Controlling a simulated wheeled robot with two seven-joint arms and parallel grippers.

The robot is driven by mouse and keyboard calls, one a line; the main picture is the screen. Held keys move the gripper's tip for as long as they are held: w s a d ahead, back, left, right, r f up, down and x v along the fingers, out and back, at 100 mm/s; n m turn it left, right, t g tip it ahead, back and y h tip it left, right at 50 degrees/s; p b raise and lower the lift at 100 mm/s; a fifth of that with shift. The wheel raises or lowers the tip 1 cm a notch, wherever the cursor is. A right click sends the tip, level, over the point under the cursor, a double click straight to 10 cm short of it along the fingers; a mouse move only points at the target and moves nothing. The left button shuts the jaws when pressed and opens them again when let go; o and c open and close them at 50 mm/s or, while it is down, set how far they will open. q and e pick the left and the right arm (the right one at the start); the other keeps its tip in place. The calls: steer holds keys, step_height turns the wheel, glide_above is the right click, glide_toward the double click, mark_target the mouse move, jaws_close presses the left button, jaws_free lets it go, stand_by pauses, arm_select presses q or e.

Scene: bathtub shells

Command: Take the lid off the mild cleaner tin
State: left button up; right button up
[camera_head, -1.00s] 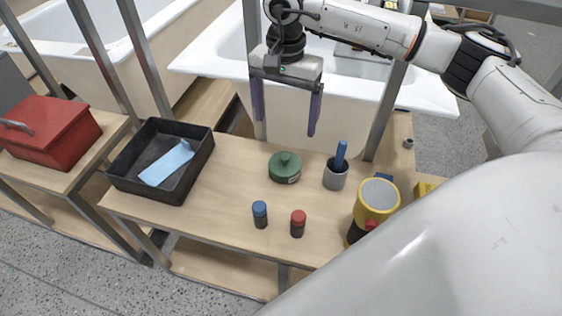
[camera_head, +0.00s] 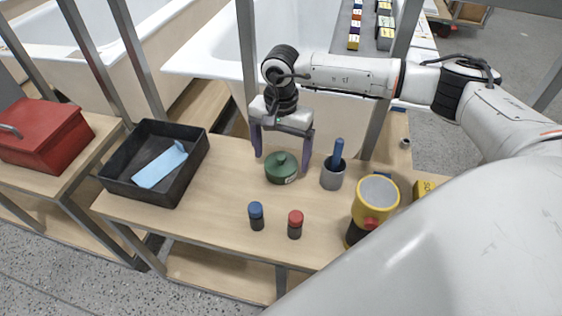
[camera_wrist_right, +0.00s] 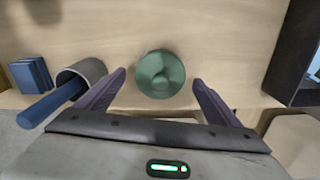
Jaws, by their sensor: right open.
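The green round tin (camera_head: 281,173), with its knobbed green lid (camera_head: 281,159) on, stands upright on the wooden bench. A pale label shows on its side, too small to read. In the right wrist view the lid (camera_wrist_right: 160,74) is seen from above, just beyond and between the fingers. My right gripper (camera_head: 281,162) is open and empty, its purple fingers hanging to the left and right of the tin, seemingly a little behind it. I cannot tell whether they touch it. My left gripper is not in view.
A grey cup with a blue handle (camera_head: 333,173) stands close right of the tin. A blue-capped bottle (camera_head: 256,216), a red-capped bottle (camera_head: 295,224) and a yellow container (camera_head: 371,203) are nearer. A black tray (camera_head: 192,163) stands left. A bathtub is behind.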

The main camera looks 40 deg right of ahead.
steer(key=shift+f, duration=0.15)
steer(key=c, duration=1.1)
